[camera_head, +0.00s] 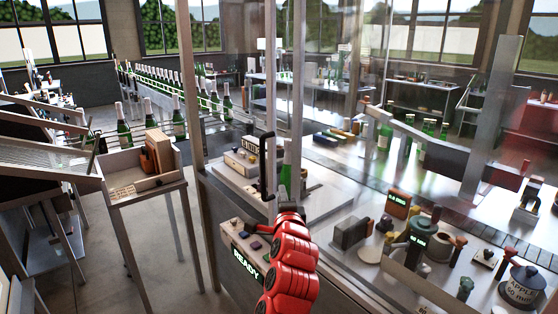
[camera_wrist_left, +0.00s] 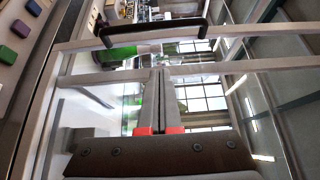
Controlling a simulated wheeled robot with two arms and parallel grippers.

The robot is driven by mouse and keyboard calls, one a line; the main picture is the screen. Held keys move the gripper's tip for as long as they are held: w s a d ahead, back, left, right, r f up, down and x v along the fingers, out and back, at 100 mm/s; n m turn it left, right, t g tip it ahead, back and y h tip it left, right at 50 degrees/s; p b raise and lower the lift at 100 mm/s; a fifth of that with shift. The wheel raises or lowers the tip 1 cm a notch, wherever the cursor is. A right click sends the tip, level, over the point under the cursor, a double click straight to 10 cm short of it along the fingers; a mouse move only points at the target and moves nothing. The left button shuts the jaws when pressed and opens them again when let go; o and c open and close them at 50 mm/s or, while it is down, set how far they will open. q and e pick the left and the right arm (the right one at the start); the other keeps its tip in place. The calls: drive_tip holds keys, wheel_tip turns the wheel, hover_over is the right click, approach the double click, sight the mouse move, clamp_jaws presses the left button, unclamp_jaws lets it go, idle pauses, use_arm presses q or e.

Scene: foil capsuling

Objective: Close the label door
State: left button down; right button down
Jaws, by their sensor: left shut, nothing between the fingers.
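The label door is a clear panel in a grey metal frame; its black bar handle (camera_head: 267,166) stands upright in the head view. The handle (camera_wrist_left: 150,28) also shows across the top of the left wrist view, with a pale frame bar below it. My left gripper (camera_wrist_left: 160,78) is shut and empty, its grey fingers together and pointing toward the frame, apart from the handle in the picture. In the head view my red left arm reaches up to just below the handle, and its fingertips are hard to make out. I cannot tell how far the door stands open. My right gripper is out of view.
A panel with a READY display (camera_head: 245,262) and coloured buttons sits at the machine's front. A green bottle (camera_head: 286,165) stands behind the handle. A wooden stand (camera_head: 145,182) is at left, and a bench with tools and pots (camera_head: 522,286) is at right.

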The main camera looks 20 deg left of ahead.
use_arm(q)
drive_tip(key=p, duration=0.3)
approach(279, 176)
wheel_tip(279, 176, up, 4)
drive_tip(key=w+a, duration=0.2)
drive_tip(key=w, duration=0.1)
drive_tip(key=a, duration=0.1)
drive_tip(key=w+a+p, duration=0.1)
drive_tip(key=a+p, duration=0.1)
drive_tip(key=shift+w+a+f, duration=0.1)
drive_tip(key=shift+w+f, duration=0.15)
drive_tip(key=shift+f, duration=0.05)
